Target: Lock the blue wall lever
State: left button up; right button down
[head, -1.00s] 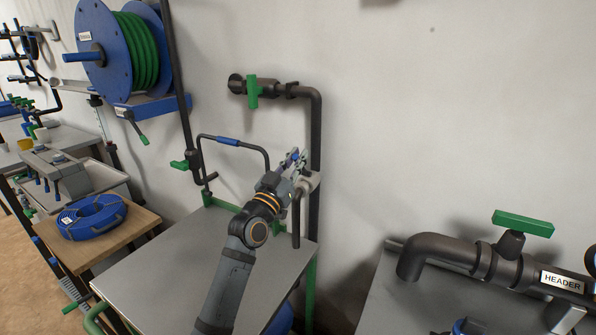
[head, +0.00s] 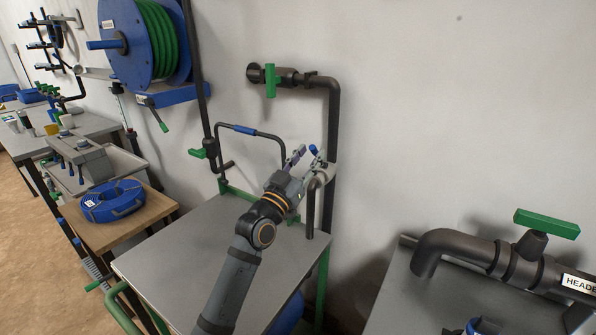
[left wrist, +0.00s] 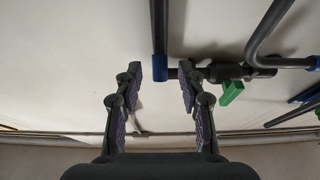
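My left gripper (head: 307,154) is open and empty beside the upright dark pipe on the wall. In the left wrist view its two fingers (left wrist: 161,88) stand apart. A dark bar with a blue end (left wrist: 160,68), which looks like the blue lever, shows between and beyond the fingertips, apart from both pads. In the head view a small blue piece (head: 313,149) shows at the fingertips. It seems to be the same lever, but most of it is hidden by the gripper. Whether a lock is engaged cannot be told. My right gripper is not in view.
A wall valve with a green handle (head: 270,80) sits above the gripper. A thin bent bar with a blue sleeve (head: 245,130) stands to the left. A grey table (head: 185,262) below is mostly clear. A header pipe (head: 465,246) is at the right.

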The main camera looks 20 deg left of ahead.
pick_arm(q)
jog(key=v, duration=0.9)
jog(key=shift+c, duration=0.3)
